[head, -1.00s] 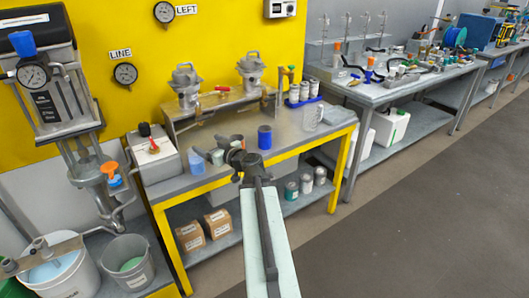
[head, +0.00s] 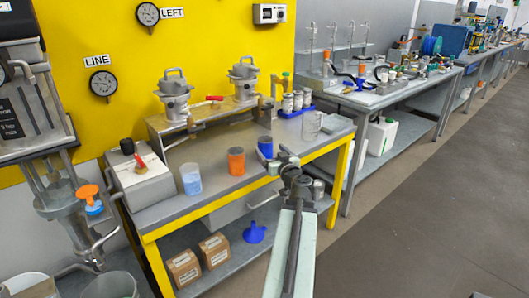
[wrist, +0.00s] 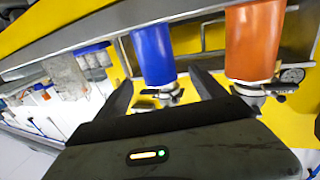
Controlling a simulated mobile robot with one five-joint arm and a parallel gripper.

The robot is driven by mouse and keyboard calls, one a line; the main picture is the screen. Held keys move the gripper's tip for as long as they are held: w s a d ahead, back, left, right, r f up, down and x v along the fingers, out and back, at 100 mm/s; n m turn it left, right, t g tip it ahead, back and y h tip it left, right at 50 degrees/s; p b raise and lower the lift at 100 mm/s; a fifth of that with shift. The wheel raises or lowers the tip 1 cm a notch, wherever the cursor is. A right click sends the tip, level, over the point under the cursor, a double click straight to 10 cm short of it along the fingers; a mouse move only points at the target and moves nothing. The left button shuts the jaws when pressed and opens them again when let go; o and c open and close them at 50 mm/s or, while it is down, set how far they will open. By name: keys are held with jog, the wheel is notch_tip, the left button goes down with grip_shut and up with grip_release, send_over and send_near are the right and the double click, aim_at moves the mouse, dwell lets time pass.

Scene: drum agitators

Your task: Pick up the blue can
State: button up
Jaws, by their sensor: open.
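The blue can (head: 265,147) stands on the grey top of the yellow-framed bench, right of an orange can (head: 236,161). My gripper (head: 287,156) is at the bench's front edge, just right of the blue can in the head view, partly overlapping it. In the wrist view, the blue can (wrist: 154,55) appears between the two dark, spread fingers (wrist: 160,82), with nothing gripped. Whether the fingers touch the can cannot be told. The orange can (wrist: 254,40) is close to the right finger in the wrist view.
A light-blue cup (head: 191,180) stands left of the orange can. A grey box (head: 143,177) is at the bench's left end. A blue rack of jars (head: 294,111) and a clear beaker (head: 312,125) stand behind. A blue funnel (head: 254,234) sits on the lower shelf. Open floor lies right.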

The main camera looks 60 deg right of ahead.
aim_at(263, 139)
jog(key=x, duration=0.6)
jog(key=shift+w+d+r+p, duration=0.25)
jog(key=shift+d+r+p, duration=0.05)
jog(key=c, duration=1.4)
